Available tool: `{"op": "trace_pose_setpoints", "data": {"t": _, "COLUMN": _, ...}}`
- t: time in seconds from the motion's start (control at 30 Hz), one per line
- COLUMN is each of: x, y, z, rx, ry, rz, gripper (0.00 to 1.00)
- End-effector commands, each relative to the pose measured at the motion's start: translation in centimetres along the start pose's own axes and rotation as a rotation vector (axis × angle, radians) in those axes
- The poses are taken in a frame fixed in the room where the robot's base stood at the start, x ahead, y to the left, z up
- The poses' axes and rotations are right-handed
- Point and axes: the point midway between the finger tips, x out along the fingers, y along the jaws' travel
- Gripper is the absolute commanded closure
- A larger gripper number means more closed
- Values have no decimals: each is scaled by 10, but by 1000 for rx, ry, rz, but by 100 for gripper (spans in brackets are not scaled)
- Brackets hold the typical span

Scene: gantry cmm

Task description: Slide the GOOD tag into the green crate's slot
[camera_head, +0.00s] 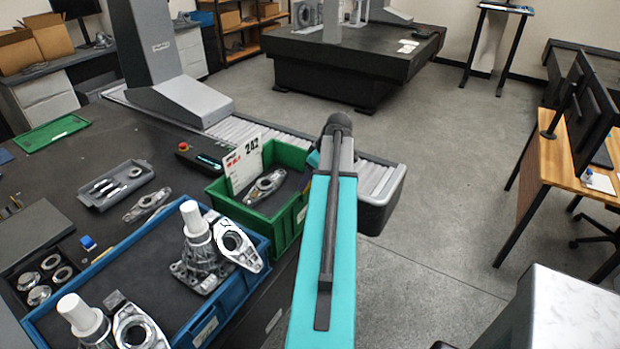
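The green crate (272,227) stands on the dark table at the middle, just left of my teal arm. A white card (244,165) with "242" and red print stands upright at the crate's left back side. I cannot read the red print well enough to tell whether this is the GOOD tag. A grey metal part (265,187) lies in the crate. My arm hides the crate's right side, and the slot cannot be made out. My gripper does not show; only my arm's links are seen.
A blue crate (232,302) with metal parts and white cylinders stands at front left. A grey tray (116,203), a loose metal part (147,205) and a green mat (51,133) lie on the table. The roller conveyor (282,147) runs behind the green crate.

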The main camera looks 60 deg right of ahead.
Motion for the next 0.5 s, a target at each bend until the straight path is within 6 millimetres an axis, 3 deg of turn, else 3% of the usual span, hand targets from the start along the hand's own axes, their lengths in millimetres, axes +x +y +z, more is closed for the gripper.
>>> {"op": "trace_pose_setpoints", "data": {"t": 0.5, "x": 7, "y": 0, "z": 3, "rx": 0, "ry": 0, "rz": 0, "gripper": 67}}
